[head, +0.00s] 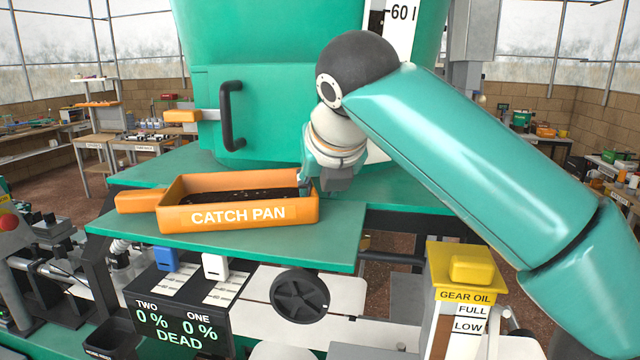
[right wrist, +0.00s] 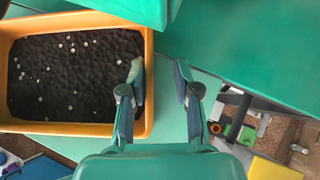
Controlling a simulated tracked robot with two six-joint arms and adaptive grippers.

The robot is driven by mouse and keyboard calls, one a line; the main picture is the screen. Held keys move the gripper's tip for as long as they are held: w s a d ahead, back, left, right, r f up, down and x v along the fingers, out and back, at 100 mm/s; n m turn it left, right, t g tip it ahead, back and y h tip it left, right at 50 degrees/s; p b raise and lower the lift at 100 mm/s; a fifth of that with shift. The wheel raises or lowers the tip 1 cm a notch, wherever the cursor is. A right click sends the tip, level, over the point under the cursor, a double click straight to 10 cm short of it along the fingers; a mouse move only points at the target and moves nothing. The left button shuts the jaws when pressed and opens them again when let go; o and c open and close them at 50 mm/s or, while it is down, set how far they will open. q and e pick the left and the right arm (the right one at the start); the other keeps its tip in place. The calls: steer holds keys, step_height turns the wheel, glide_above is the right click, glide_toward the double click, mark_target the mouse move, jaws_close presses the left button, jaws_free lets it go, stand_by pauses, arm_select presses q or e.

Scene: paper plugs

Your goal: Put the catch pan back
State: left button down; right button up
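The catch pan (head: 240,214) is an orange, labelled tray with an orange handle (head: 137,201) on its left. It sits level on the green shelf (head: 330,232) in front of the big green machine. In the right wrist view the pan (right wrist: 75,128) holds dark material with pale specks. My right gripper (head: 307,183) is at the pan's right end. In the right wrist view its fingers (right wrist: 160,78) are apart, one over the inner side of the right wall and one outside it. Contact with the wall cannot be told. My left gripper is out of view.
The green machine (head: 270,120) with a dark bar handle (head: 230,117) rises behind the shelf. Below the shelf are a control panel (head: 180,320), a dark handwheel (head: 299,295) and a yellow-capped gear oil gauge (head: 466,278). The shelf's front strip is clear.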

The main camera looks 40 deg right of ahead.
steer(key=shift+w, duration=0.25)
steer(key=p+v, duration=0.2)
steer(key=v, duration=1)
steer(key=shift+s, duration=0.1)
